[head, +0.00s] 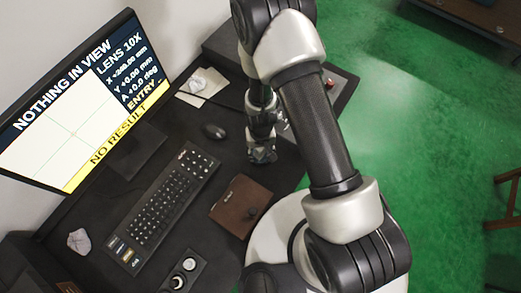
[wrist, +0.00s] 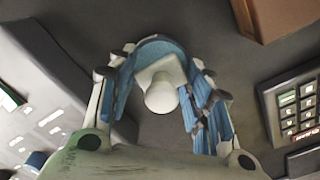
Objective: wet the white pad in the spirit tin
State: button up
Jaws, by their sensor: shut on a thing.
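A white piece with a round knob and a squarish base, apparently the white pad (wrist: 165,92), sits between the blue-lined fingers in the wrist view. My gripper (wrist: 160,62) is shut on it. In the head view my gripper (head: 262,153) hangs over the dark desk, right of the mouse and beyond the brown case; the held piece cannot be made out there. I cannot pick out the spirit tin for certain in either view.
The desk holds a keyboard (head: 166,196), a mouse (head: 214,131), a brown case (head: 240,206) with a dark knob, and a dark tray (head: 183,271) with rings. The monitor (head: 82,105) reads "NOTHING IN VIEW".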

dwell(0.4)
notch_tip(320, 180, up, 7)
jog(key=p, duration=0.6)
jog(key=shift+p, duration=0.4)
dwell(0.4)
